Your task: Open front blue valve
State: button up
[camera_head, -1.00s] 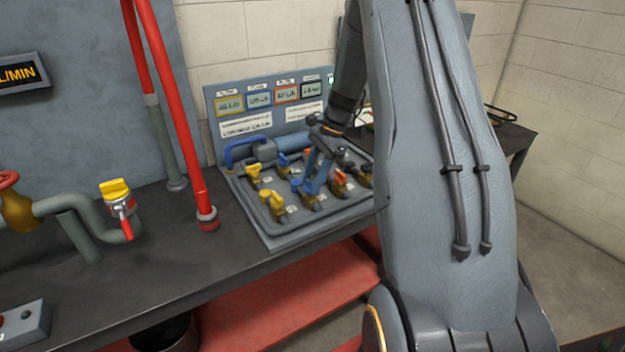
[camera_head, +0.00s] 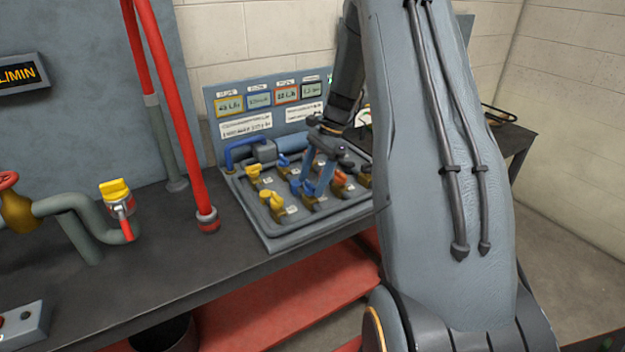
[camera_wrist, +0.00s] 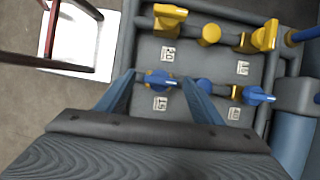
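The valve panel (camera_head: 270,235) lies on the workbench, with rows of yellow, blue and orange valve handles. The front blue valve (camera_wrist: 160,78) has a blue handle on a brass body and sits nearest the panel's front edge, at left in the wrist view. My gripper (camera_wrist: 159,80) is open, with one finger on each side of this handle. Gaps show between handle and fingers; contact cannot be told. In the head view my gripper (camera_head: 314,184) is low over the panel and partly hides the front blue valve. The rear blue valve (camera_wrist: 258,96) is outside the right finger.
Yellow valves (camera_wrist: 264,36) stand in the neighbouring row, and orange ones (camera_head: 340,178) on the other side of my gripper. A blue pipe handle (camera_head: 240,150) and a display board (camera_head: 265,110) stand behind. Red pipes (camera_head: 180,120) rise to the left. The bench front is clear.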

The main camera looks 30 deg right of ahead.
jog(key=b+v, duration=0.2)
jog(key=v, duration=0.5)
jog(key=shift+d+r, duration=0.2)
jog(key=shift+r, duration=0.15)
jog(key=s+a+f+n+h, duration=0.1)
jog(key=s+a+n+h, duration=0.1)
jog(key=s+a+n, duration=0.6)
jog(key=s+a+f+n+t+h, duration=0.1)
jog(key=s+a+n+h, duration=0.1)
jog(key=s+a+n, duration=0.7)
jog(key=s+a, duration=0.4)
jog(key=s, duration=0.2)
jog(key=shift+f, duration=0.35)
jog(key=shift+w, duration=0.1)
